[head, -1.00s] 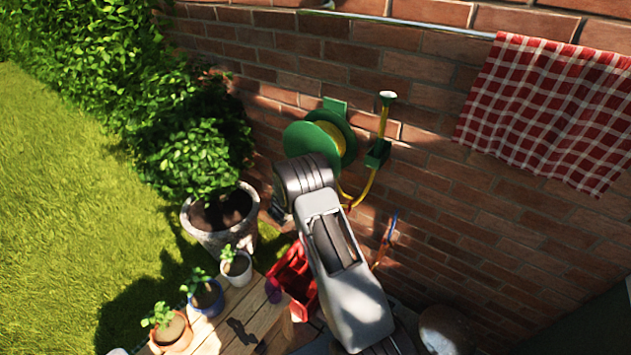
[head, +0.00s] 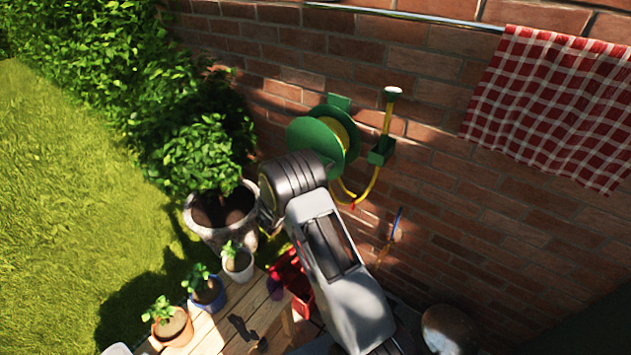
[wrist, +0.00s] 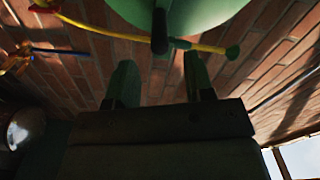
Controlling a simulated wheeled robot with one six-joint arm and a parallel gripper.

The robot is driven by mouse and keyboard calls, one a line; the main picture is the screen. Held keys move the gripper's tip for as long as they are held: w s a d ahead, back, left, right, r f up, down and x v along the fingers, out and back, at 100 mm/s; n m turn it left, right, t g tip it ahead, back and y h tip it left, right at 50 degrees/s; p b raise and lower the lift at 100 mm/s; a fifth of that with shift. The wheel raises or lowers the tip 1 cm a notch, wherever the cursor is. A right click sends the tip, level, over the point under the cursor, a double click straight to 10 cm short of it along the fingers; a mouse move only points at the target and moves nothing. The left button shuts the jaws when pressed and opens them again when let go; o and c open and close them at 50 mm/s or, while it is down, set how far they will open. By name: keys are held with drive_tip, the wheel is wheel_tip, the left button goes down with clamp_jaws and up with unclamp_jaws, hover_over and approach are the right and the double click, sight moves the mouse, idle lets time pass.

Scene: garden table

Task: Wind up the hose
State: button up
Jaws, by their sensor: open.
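The green hose reel (head: 312,138) is on the brick wall, with yellow hose (head: 378,180) looping from below it up to a green holder (head: 381,151) on its right. In the wrist view, the reel's round green face (wrist: 195,12) fills the top, and a dark handle (wrist: 159,32) projects from it. The hose also crosses there (wrist: 110,33), with a green piece at its right end. My gripper (wrist: 161,78) is open and empty, below the reel, its two fingers to either side of the handle's line. The handle looks beyond the fingertips. In the head view, my arm hides the fingers.
A large potted bush (head: 225,215) stands left of my arm. A wooden table (head: 235,310) with several small potted plants is at the lower left, beside a red crate (head: 300,295). A checked cloth (head: 548,105) hangs at the upper right. A blue-and-orange tool (head: 391,232) is by the wall.

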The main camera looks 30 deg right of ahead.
drive_tip(key=b+v, duration=0.1)
drive_tip(key=v, duration=0.7)
idle(0.4)
